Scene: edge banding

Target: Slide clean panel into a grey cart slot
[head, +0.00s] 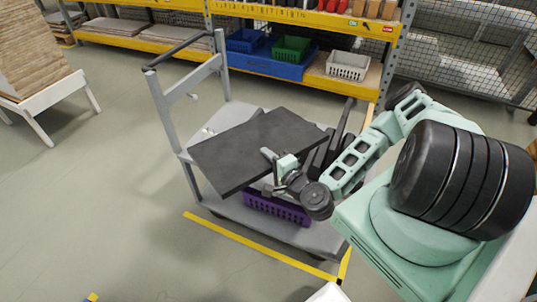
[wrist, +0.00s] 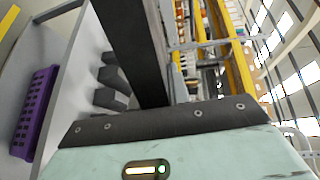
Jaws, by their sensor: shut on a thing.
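A dark grey panel (head: 238,152) is held by my gripper (head: 277,165) at its near long edge, in the head view. It lies tilted above the grey cart (head: 178,103). The panel (wrist: 135,45) also shows edge-on in the wrist view, running up from the gripper (wrist: 155,112). Black slot dividers (head: 345,125) stand on the cart's upper deck, to the right of the panel and partly hidden by it and my arm. They show as dark blocks (wrist: 112,77) in the wrist view. The panel appears above the dividers; I cannot tell if it touches any.
A purple basket (head: 277,208) sits on the cart's lower shelf. Yellow floor tape (head: 250,243) runs along the cart's front. Behind is a shelf rack with a blue bin (head: 245,40), a green bin (head: 291,49) and a white basket (head: 347,66). Open floor lies left.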

